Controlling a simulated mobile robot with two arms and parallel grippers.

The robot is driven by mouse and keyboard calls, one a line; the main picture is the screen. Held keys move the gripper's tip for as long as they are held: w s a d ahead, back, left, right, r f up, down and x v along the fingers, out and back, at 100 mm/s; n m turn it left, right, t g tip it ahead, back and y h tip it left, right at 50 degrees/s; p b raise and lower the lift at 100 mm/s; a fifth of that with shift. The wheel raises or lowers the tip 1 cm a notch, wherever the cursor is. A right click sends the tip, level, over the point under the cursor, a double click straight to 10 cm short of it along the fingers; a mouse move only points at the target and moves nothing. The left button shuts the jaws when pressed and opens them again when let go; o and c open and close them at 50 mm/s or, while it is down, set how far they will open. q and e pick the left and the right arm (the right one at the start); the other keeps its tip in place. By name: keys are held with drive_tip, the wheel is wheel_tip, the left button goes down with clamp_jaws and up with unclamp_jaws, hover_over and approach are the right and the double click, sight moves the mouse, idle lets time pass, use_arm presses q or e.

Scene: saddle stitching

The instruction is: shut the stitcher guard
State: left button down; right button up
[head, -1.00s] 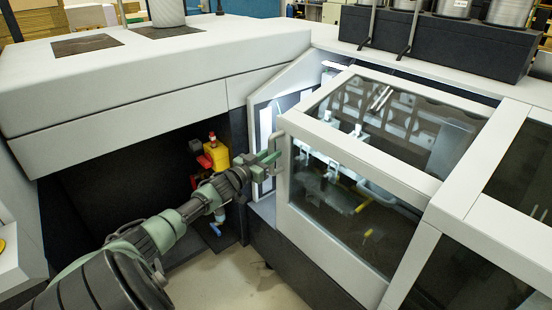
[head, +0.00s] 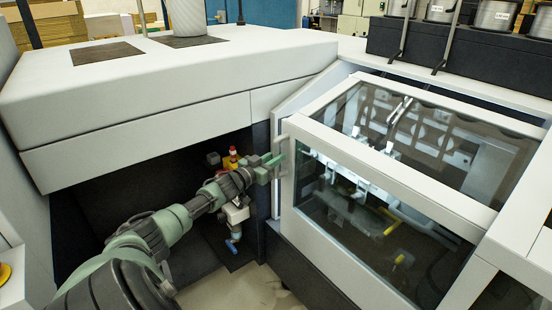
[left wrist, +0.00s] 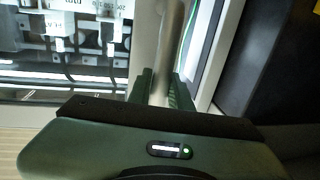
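The stitcher guard (head: 385,178) is a white-framed clear panel over the lit stitching bay. Its left edge lies close to the bay's left frame (head: 262,165); I cannot tell whether they touch. The guard handle is an upright bar at that left edge, mostly behind my left gripper (head: 277,163) in the head view. In the left wrist view the handle (left wrist: 169,45) runs between the green fingers (left wrist: 161,90), which close in on both sides of it. My right gripper is not in view.
A white machine housing (head: 160,95) stands at the left with a dark recess below. A yellow and red device (head: 234,165) is behind my left arm. Wire spools (head: 440,10) stand on a black box (head: 470,42) at the back right.

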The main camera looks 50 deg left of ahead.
use_arm(q)
drive_tip(key=c, duration=1.3)
unclamp_jaws()
drive_tip(key=shift+s+d+f, duration=0.1)
drive_tip(key=shift+s+f, duration=0.05)
drive_tip(key=shift+s, duration=0.35)
drive_tip(key=s+p, duration=0.1)
drive_tip(key=s, duration=0.5)
drive_tip(key=shift+s+d, duration=0.35)
drive_tip(key=shift+s, duration=0.05)
